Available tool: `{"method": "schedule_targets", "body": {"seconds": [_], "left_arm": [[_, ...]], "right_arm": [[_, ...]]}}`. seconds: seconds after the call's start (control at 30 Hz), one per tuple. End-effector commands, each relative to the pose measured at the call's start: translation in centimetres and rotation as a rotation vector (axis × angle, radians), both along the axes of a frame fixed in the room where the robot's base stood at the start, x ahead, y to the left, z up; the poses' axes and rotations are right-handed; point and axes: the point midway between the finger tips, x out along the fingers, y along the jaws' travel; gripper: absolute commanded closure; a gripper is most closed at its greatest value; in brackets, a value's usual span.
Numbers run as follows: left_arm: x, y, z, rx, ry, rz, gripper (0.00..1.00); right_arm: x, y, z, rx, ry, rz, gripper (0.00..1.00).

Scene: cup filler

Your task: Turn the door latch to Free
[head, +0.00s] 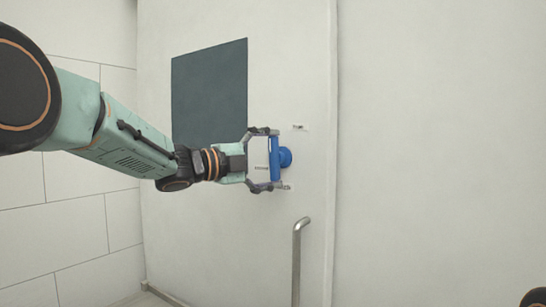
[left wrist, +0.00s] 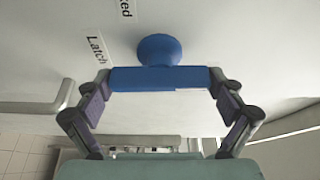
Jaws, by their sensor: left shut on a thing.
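The blue door latch (head: 286,157) is on the pale door (head: 210,230), with a round knob base and a bar handle. The bar stands upright in the head view. My left gripper (head: 274,159) is shut on the bar, one finger at its upper end and one at its lower end. In the left wrist view the latch (left wrist: 158,48) lies between the fingers of my left gripper (left wrist: 160,80), which meet the bar's two ends. A label reading "Latch" (left wrist: 97,50) and a cut-off label ending in "ked" (left wrist: 126,9) show beside it. My right gripper is out of view.
A metal door handle (head: 298,255) stands out below the latch. A dark panel (head: 209,92) is set in the door to the left, behind my arm. A tiled wall (head: 70,225) is at the left. The plain wall (head: 440,130) at the right is clear.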

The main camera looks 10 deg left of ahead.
Motion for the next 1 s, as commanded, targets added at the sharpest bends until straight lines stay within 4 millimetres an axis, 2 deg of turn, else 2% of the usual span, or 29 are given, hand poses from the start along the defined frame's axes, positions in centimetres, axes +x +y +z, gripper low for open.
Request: {"method": "schedule_targets", "body": {"seconds": [0.3, 0.73, 0.77, 0.83, 1.0], "left_arm": [[0.01, 0.02, 0.14, 0.074, -0.032, 0.001, 0.37], [0.00, -0.02, 0.09, 0.083, -0.037, 0.000, 0.37], [0.00, -0.02, 0.09, 0.083, -0.037, 0.000, 0.05], [0.00, -0.02, 0.08, 0.082, -0.036, 0.000, 0.00], [-0.01, -0.02, 0.04, 0.081, -0.035, 0.000, 0.00]], "right_arm": [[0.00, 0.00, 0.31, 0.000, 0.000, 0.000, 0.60], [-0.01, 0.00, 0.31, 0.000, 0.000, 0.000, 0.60], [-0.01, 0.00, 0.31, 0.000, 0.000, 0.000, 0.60], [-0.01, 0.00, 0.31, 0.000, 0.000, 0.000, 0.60], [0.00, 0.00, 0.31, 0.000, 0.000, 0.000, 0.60]]}}
